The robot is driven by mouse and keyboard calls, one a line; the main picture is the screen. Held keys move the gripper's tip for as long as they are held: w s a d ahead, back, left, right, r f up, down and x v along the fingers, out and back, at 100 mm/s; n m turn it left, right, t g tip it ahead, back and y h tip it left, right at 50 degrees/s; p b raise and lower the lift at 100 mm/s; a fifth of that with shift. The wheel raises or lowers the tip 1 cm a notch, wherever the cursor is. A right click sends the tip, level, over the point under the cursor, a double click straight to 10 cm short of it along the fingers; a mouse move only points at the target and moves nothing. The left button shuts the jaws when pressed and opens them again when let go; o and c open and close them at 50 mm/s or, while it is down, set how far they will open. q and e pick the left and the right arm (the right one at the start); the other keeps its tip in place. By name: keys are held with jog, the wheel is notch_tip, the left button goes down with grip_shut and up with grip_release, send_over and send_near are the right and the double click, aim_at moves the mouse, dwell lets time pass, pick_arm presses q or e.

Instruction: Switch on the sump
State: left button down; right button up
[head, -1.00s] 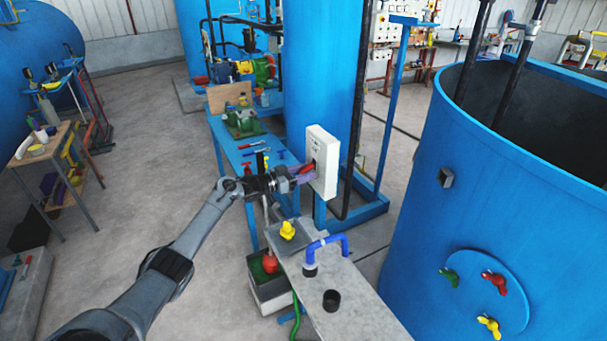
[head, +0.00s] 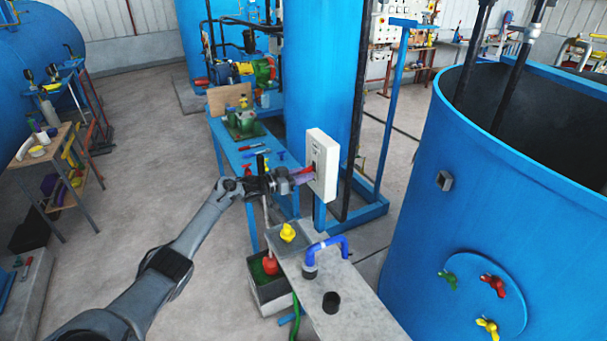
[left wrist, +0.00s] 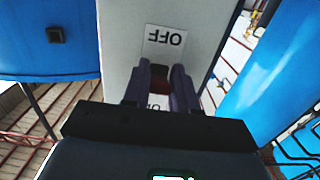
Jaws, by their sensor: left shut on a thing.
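A white switch box (head: 326,150) stands upright on a post beside the tall blue tank in the head view. My left gripper (head: 308,175) reaches its front face. In the left wrist view the box face (left wrist: 125,40) carries an upside-down OFF label (left wrist: 164,42) beyond the fingers and a partly hidden ON label (left wrist: 157,102) between them. My right gripper is not in view.
Below the box is a grey bench (head: 345,305) with a yellow knob (head: 287,232) and a blue pipe bend (head: 328,244). A dark bin (head: 272,288) with a red item stands beside it. A large open blue tank (head: 520,190) fills the right.

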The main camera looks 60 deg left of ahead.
aim_at(307, 170)
pick_arm(q)
jog(key=r+g+p, duration=0.1)
jog(key=g+p, duration=0.1)
jog(key=p, duration=0.2)
jog(key=r+g+p, duration=0.1)
jog(key=g+p, duration=0.1)
jog(key=p, duration=0.2)
jog(key=shift+s+a+r+y, duration=0.1)
jog(key=shift+s+r+y, duration=0.1)
jog(key=shift+r+y, duration=0.15)
jog(key=g+p, duration=0.1)
jog(key=g, duration=0.1)
jog(key=shift+r+g+p, duration=0.25)
jog(key=shift+g+p, duration=0.1)
jog(key=shift+g, duration=0.05)
jog(key=shift+w+r+g, duration=0.1)
jog(key=shift+r+g, duration=0.05)
jog(key=shift+g, duration=0.95)
jog(key=shift+r+g+y, duration=0.1)
jog(key=shift+g+y, duration=0.15)
jog(key=shift+g, duration=0.05)
jog(key=c, duration=1)
grip_release()
jog(key=shift+o, duration=0.2)
jog(key=shift+r, duration=0.1)
